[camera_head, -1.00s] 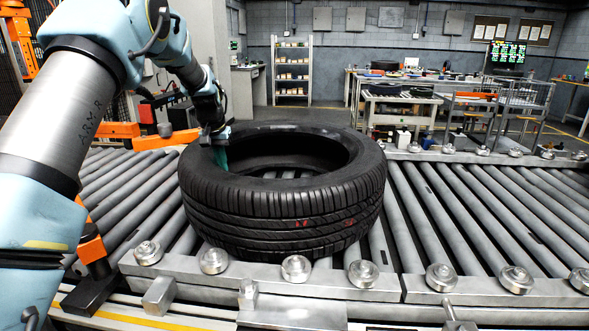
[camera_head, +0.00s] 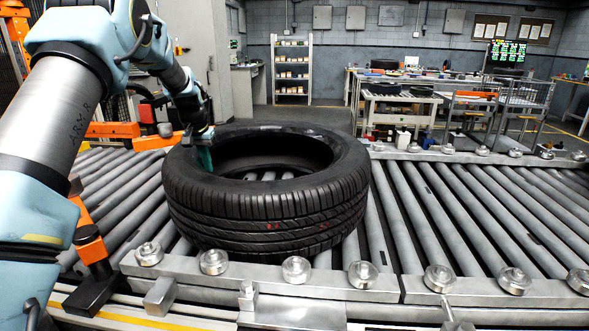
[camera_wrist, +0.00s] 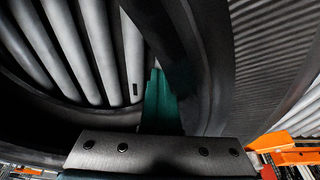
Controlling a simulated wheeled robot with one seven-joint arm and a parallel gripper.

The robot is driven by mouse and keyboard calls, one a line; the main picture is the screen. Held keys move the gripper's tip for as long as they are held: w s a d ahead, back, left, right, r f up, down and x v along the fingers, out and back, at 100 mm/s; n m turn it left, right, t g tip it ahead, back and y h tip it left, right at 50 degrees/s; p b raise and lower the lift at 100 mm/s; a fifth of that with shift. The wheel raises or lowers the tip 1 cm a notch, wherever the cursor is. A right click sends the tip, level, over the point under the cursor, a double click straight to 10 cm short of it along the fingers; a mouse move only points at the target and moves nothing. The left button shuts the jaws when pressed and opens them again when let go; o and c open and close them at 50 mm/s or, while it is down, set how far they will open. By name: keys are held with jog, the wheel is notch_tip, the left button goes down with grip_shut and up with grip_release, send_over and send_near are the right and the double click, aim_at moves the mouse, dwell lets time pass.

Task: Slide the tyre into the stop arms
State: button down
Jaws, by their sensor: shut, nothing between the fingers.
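The black tyre (camera_head: 265,205) lies flat on the roller conveyor, with small red marks on its tread. My gripper (camera_head: 205,158) reaches down inside the tyre's hole at its left side, its green fingers close to the inner wall. In the wrist view the green fingers (camera_wrist: 160,105) are together and empty beside the tyre's inner wall (camera_wrist: 195,75); whether they touch it I cannot tell. The orange stop arms stand left of the tyre: one at the back (camera_head: 125,133) and one at the front (camera_head: 92,248). A gap shows between the tyre and the front arm.
Grey rollers (camera_head: 470,210) spread clear to the right. A metal rail with several round guide wheels (camera_head: 296,269) runs along the front edge, close to the tyre. A similar rail (camera_head: 480,157) runs along the back.

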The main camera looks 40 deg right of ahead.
dwell(0.4)
jog(key=shift+w+a+p, duration=0.45)
jog(key=shift+w+a, duration=1.25)
jog(key=shift+a, duration=0.15)
jog(key=shift+w+a, duration=0.6)
jog(key=shift+w+a+p, duration=0.8)
jog(key=shift+w+a, duration=0.95)
jog(key=shift+a, duration=0.05)
jog(key=shift+w+a+p, duration=0.75)
jog(key=shift+w+a, duration=0.95)
jog(key=shift+a, duration=0.05)
